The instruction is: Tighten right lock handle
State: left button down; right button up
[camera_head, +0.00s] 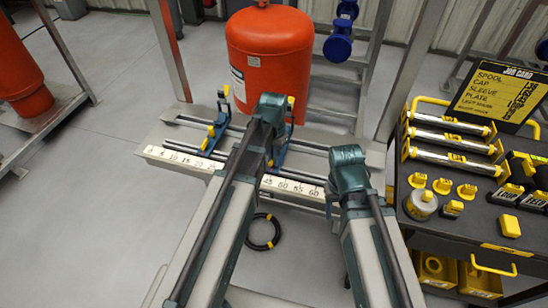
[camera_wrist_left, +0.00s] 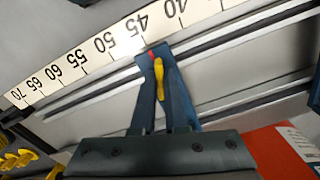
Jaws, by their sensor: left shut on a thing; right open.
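A rail with a white number scale (camera_head: 290,189) runs in front of the orange tank (camera_head: 268,55). The right lock handle (camera_wrist_left: 158,78) is yellow and lies between the fingers of my left gripper (camera_wrist_left: 160,62), which is shut on it. A red pointer mark shows close to 45 on the scale. In the head view, my left wrist partly hides the right blue carriage (camera_head: 283,152). The left blue carriage (camera_head: 219,125), with yellow parts, stands apart to the left. My right gripper (camera_head: 349,175) is open above the rail's right end; its wrist hides its fingertips.
A black tool cart (camera_head: 470,205) with yellow-and-silver spools, caps and a job card (camera_head: 497,92) stands at the right. A black ring (camera_head: 263,232) lies below the rail. A metal post (camera_head: 415,55) rises behind my right arm.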

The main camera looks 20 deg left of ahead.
pick_arm(q)
jog(key=n, duration=0.3)
jog(key=shift+n, duration=0.3)
jog(key=c, duration=0.9)
grip_release()
jog(key=shift+c, duration=0.2)
notch_tip(320, 180, up, 7)
jog(key=p, duration=0.7)
jog(key=shift+r, duration=0.1)
